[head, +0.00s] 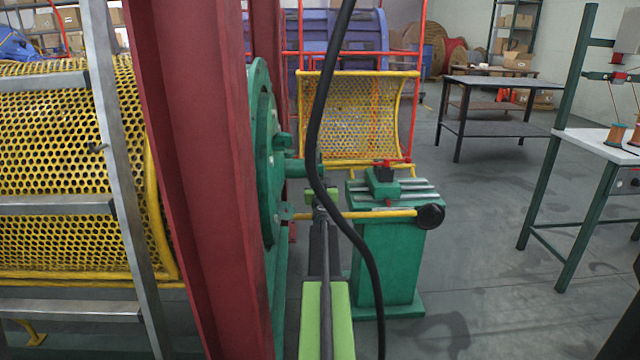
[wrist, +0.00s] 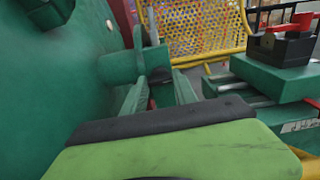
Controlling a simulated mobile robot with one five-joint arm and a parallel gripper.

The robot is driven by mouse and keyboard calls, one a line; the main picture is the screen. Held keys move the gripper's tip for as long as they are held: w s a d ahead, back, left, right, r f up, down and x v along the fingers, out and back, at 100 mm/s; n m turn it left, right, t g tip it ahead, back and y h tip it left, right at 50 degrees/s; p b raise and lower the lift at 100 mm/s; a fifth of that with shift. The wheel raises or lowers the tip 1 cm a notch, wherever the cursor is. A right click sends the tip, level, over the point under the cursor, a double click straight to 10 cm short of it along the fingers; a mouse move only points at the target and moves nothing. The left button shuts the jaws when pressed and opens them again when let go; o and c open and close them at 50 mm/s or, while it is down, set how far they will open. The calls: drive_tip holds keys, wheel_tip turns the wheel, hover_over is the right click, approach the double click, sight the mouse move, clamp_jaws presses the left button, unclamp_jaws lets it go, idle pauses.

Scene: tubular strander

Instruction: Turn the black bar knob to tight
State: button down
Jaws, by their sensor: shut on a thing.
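The black bar knob (wrist: 160,75) shows in the wrist view as a small dark piece at the end of a green hub (wrist: 122,67). My gripper (wrist: 159,80) reaches forward with its two pale green fingers on either side of the knob and is shut on it. Most of the knob is hidden by the fingers, so its angle and any tight mark cannot be read. In the head view my gripper (head: 321,196) is just right of the big green disc (head: 264,165), below its stub shaft. The knob cannot be made out there.
A yellow lever (head: 375,214) with a black ball end crosses right of my gripper. A green pedestal (head: 385,265) with a clamp block stands beside it. A red column (head: 205,180) and yellow mesh guard (head: 70,170) are at left. A black cable (head: 318,130) hangs in front.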

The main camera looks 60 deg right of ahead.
drive_tip(key=n, duration=0.8)
drive_tip(key=shift+n, duration=0.4)
drive_tip(key=n, duration=0.4)
drive_tip(key=shift+n, duration=0.3)
drive_tip(key=shift+w+n, duration=0.1)
drive_tip(key=shift+n, duration=2.1)
drive_tip(key=c, duration=1)
unclamp_jaws()
drive_tip(key=shift+o, duration=0.2)
drive_tip(key=shift+a, duration=0.1)
